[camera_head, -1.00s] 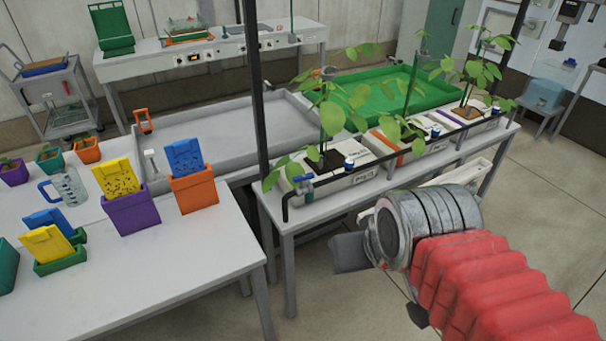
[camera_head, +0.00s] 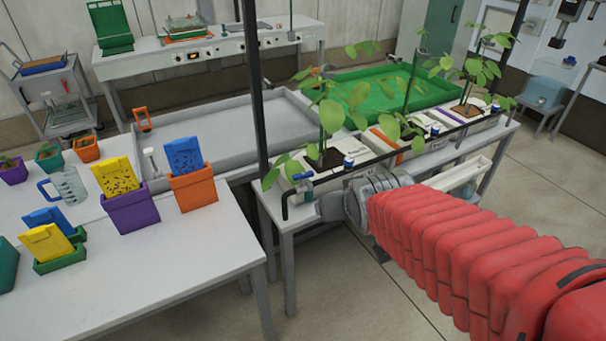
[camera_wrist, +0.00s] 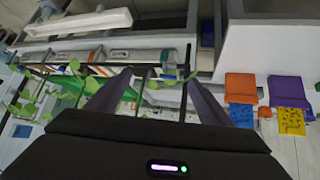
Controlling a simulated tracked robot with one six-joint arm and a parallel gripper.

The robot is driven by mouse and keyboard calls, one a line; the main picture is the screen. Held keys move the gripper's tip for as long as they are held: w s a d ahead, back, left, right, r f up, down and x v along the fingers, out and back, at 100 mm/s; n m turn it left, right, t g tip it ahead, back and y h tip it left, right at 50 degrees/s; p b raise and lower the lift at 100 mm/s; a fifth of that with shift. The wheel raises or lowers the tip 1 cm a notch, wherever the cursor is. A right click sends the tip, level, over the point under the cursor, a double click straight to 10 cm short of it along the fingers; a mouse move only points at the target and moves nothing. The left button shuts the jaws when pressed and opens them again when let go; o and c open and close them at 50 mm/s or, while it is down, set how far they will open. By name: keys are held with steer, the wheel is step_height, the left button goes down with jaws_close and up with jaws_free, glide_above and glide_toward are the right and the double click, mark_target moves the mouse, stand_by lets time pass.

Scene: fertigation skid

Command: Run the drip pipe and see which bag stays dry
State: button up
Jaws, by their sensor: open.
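A dark drip pipe (camera_head: 286,206) bends up at the left end of the plant bench and runs along the front of the bags. A valve with a blue handle (camera_head: 302,177) sits near its left end. White bags with leafy plants stand in a row: a left bag (camera_head: 362,153), a middle one and a right bag (camera_head: 487,124). My gripper (camera_head: 329,206) is just below and right of the valve, in front of the bench, apparently apart from it. In the wrist view my gripper (camera_wrist: 158,78) has its two fingers spread with nothing clearly between them.
A white trough (camera_head: 455,176) hangs along the bench front. A dark upright post (camera_head: 258,110) stands left of the plants. The left table (camera_head: 170,265) holds purple and orange pots with yellow and blue cards, plus a jug (camera_head: 68,186). The floor at front is open.

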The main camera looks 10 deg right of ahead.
steer(key=w+f+n+t, duration=0.1)
steer(key=w+f+t, duration=0.45)
steer(key=w, duration=0.75)
step_height(320, 180, down, 10)
steer(key=w+a+t+y, duration=0.1)
steer(key=w+t+y, duration=0.1)
steer(key=t+y, duration=0.1)
steer(key=shift+w+f+n+y, duration=0.15)
steer(key=shift+w+n+y, duration=0.15)
steer(key=shift+n+y, duration=0.1)
steer(key=shift+a+t, duration=0.1)
steer(key=shift+t, duration=0.15)
